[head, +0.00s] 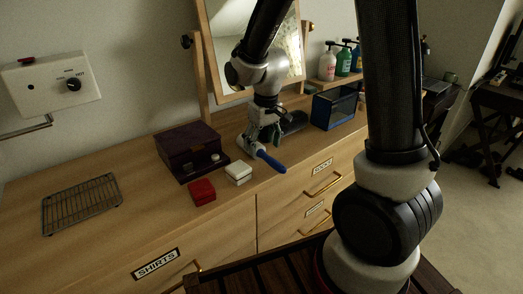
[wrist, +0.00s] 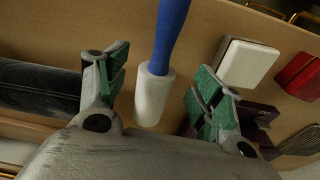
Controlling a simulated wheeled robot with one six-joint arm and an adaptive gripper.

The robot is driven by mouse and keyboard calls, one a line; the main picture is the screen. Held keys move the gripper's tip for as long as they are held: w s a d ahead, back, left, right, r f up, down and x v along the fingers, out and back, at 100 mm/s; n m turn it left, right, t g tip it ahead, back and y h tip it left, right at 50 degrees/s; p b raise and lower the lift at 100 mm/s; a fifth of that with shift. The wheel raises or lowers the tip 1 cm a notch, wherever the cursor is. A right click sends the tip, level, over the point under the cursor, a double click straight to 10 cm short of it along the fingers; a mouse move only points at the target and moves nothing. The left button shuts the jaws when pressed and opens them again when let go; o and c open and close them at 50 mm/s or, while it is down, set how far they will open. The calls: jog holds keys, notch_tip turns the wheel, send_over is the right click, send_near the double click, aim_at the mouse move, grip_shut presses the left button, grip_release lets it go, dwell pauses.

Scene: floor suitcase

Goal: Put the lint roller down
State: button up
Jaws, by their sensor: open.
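The lint roller has a blue handle (head: 270,161) and a white roller head (wrist: 152,100). It appears to lie on the dresser top, with the handle pointing toward the front edge. My gripper (head: 262,136) is over the roller, in front of the mirror. In the wrist view its green-padded fingers (wrist: 160,75) are spread, with the white head between them and a gap on both sides. The gripper hides most of the white head in the head view.
Left of my gripper are a dark purple box (head: 188,148), a white box (head: 238,173) and a red box (head: 202,192). A wire rack (head: 82,204) lies farther left. Behind are a dark cylinder (head: 294,122), a blue-black bin (head: 340,107) and the mirror (head: 228,40).

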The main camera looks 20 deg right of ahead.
aim_at(264, 154)
notch_tip(264, 154, up, 9)
jog(key=s, duration=0.1)
jog(key=s+d+r+m+t, duration=0.1)
jog(key=s+d+r, duration=0.2)
jog(key=s, duration=0.3)
jog(key=s+d+r+m+t, duration=0.1)
jog(key=s+d+r, duration=0.2)
jog(key=s, duration=0.4)
jog(key=s+d+r, duration=0.3)
jog(key=s+d, duration=0.2)
jog(key=s, duration=0.2)
jog(key=shift+s+d+r+m+t, duration=0.15)
jog(key=shift+d+r+m+t, duration=0.1)
jog(key=shift+d+m+t, duration=0.15)
jog(key=shift+o, duration=0.5)
